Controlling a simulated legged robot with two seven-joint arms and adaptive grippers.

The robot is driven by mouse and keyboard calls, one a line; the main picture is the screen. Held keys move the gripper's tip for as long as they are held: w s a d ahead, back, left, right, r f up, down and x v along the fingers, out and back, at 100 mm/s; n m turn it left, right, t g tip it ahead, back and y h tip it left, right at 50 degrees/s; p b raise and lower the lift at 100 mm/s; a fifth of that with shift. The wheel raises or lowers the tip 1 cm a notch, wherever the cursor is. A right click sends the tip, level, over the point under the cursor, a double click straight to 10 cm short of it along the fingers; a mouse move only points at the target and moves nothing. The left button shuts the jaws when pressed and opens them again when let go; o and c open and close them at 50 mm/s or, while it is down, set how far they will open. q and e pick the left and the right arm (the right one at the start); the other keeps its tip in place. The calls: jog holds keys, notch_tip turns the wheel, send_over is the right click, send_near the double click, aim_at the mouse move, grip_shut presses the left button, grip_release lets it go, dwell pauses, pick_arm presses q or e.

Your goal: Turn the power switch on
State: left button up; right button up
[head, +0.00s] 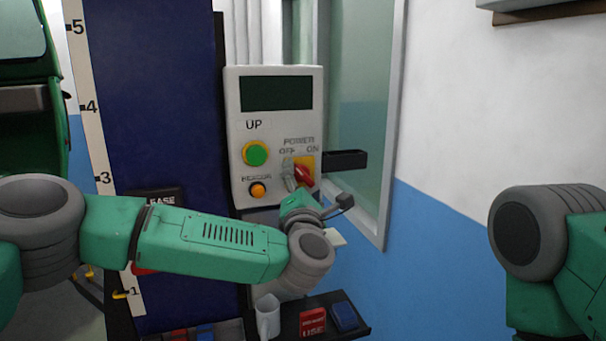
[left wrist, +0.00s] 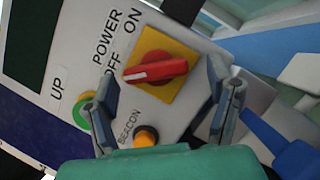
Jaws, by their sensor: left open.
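The power switch is a red knob (head: 304,174) on a yellow plate, low on the right of the white control panel (head: 238,111). In the left wrist view the red knob (left wrist: 160,70) lies across the yellow plate, its pale-marked end towards the OFF label. My left gripper (head: 299,181) is open in front of the switch. In the left wrist view one finger shows on each side of the knob, with gaps; contact is not visible. My own wrist hides part of the gripper in the head view. My right gripper is out of view.
A green UP button (head: 255,153) and an orange beacon button (head: 258,190) sit left of the switch. A dark bar (head: 346,160) stands right of the panel. A shelf below holds a mug (head: 267,316) and red (head: 312,323) and blue (head: 344,316) items.

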pick_arm(q)
jog(key=shift+w+r, duration=0.15)
jog(key=shift+w, duration=0.55)
jog(key=c, duration=1.2)
jog(key=shift+o, duration=0.2)
